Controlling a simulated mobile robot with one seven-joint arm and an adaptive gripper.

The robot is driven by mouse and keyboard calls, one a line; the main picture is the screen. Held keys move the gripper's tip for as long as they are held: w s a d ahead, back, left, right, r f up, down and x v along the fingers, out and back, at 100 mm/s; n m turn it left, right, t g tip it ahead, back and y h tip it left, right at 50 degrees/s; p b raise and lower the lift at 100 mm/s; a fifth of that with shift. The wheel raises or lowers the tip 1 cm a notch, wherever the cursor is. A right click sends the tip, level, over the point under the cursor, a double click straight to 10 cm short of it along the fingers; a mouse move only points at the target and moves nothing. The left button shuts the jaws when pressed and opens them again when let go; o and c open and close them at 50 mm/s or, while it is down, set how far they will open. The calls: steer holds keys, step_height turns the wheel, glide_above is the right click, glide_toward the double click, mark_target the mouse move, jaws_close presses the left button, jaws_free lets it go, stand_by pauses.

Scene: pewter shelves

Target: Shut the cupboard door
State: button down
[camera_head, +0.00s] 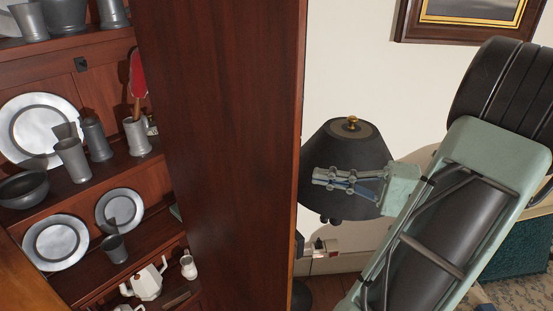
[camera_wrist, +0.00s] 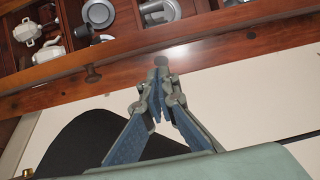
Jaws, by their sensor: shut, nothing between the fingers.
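A tall dark red-brown wooden panel (camera_head: 225,150), which looks like the cupboard door standing open, fills the middle of the head view. The open cupboard shelves (camera_head: 85,178) show to its left. My gripper (camera_head: 318,178) is right of the panel's outer edge, in front of the lampshade, fingers pointing left. In the wrist view my gripper's fingertips (camera_wrist: 158,80) are together and empty, overlapping the wooden band. I cannot tell whether they touch it.
A black lampshade (camera_head: 345,150) with a brass finial stands behind my gripper. Pewter plates (camera_head: 40,128), cups and a white teapot (camera_head: 147,282) stand on the shelves. A framed picture (camera_head: 460,20) hangs on the pale wall. My arm covers the right side.

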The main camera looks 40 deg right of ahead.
mark_target(278, 171)
steer(key=x, duration=1)
steer(key=shift+s, duration=0.1)
steer(key=shift+s+a, duration=0.1)
steer(key=shift+a, duration=0.15)
